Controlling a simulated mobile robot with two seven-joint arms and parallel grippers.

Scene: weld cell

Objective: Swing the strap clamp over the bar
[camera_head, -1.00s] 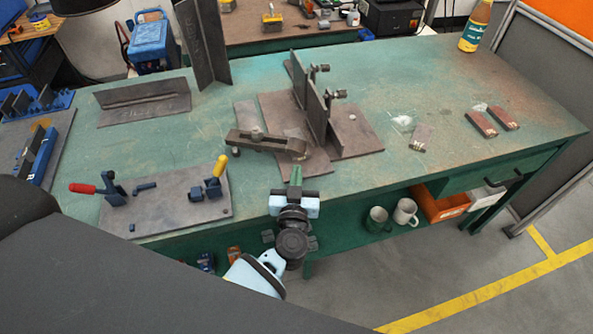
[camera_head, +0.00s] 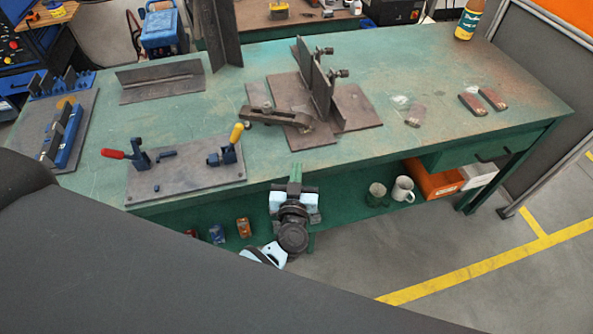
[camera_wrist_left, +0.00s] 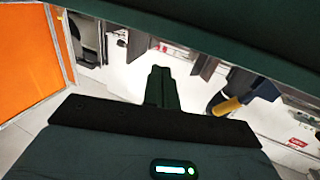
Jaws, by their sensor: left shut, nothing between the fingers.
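The strap clamp (camera_head: 282,118) is a dark, flat arm with a bolt near its left part. It lies crosswise over the front left of a brown fixture plate (camera_head: 312,138). A narrow flat piece (camera_head: 257,95), possibly the bar, lies at the plate's left edge, partly hidden by the clamp; I cannot tell whether the clamp presses on it. My left gripper (camera_head: 295,170) is at the table's front edge, in front of the clamp and apart from it. Its green fingers are together and empty, also in the left wrist view (camera_wrist_left: 161,85). My right gripper is out of view.
Upright plates (camera_head: 315,80) with screws stand on the fixture. A plate with red- and yellow-handled toggle clamps (camera_head: 187,182) lies to its left.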

